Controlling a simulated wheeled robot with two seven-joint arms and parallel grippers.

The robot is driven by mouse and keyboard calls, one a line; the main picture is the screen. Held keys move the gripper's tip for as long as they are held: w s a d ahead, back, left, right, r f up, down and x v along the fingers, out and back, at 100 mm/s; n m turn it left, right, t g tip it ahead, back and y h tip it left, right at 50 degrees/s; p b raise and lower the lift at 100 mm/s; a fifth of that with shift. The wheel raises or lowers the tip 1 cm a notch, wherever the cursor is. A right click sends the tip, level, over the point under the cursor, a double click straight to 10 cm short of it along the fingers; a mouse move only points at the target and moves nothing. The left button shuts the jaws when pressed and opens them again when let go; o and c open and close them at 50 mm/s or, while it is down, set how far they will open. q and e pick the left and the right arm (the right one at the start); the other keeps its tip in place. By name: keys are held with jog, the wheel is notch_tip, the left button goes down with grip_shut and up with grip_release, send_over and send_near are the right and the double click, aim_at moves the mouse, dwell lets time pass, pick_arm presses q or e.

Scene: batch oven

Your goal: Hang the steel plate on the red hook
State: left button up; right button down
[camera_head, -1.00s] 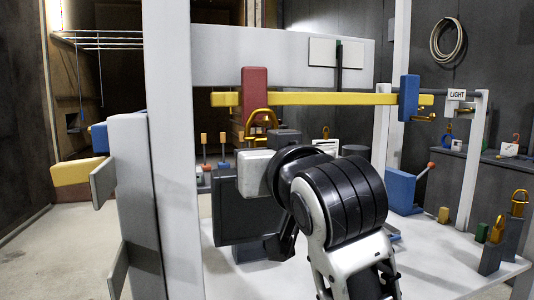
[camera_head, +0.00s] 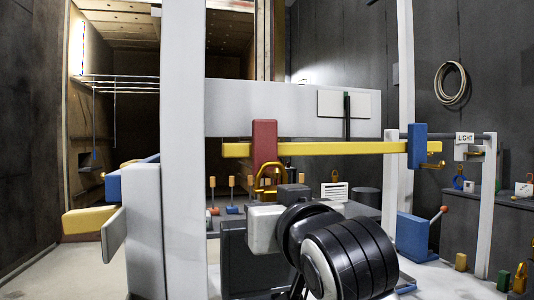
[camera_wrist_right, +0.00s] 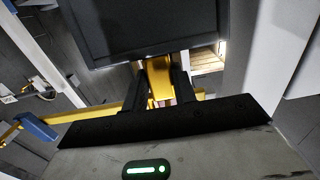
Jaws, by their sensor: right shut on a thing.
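The steel plate (camera_head: 238,262) is a dark, flat panel below the red hook in the head view, partly hidden by my right arm. A gold loop (camera_head: 268,180) shows at the plate's top, overlapping the hook's lower end in the picture; I cannot tell whether they touch. The red hook (camera_head: 264,140) is on a yellow horizontal bar. In the right wrist view my right gripper (camera_wrist_right: 164,88) is shut, with a yellow piece (camera_wrist_right: 158,75) between its fingers at the edge of the dark plate (camera_wrist_right: 140,25). My left gripper is not in view.
A white post (camera_head: 182,150) stands close on the left, and another post (camera_head: 405,60) is to the right. The yellow bar (camera_head: 345,148) ends near a blue block (camera_head: 417,145). Blue and yellow blocks (camera_head: 90,222) stick out at left. An open oven chamber is behind.

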jog(key=shift+f+b, duration=0.35)
jog(key=shift+f, duration=0.25)
dwell(0.9)
dwell(0.7)
jog(key=shift+s+d+r+g+h+p, duration=0.2)
jog(key=shift+g+p, duration=0.25)
jog(key=shift+p, duration=0.9)
jog(key=shift+s+a+f+g+h+p, duration=0.1)
jog(key=shift+s+g+p, duration=0.25)
jog(key=shift+p, duration=0.95)
jog(key=c, duration=1.5)
grip_release()
jog(key=shift+o, duration=0.7)
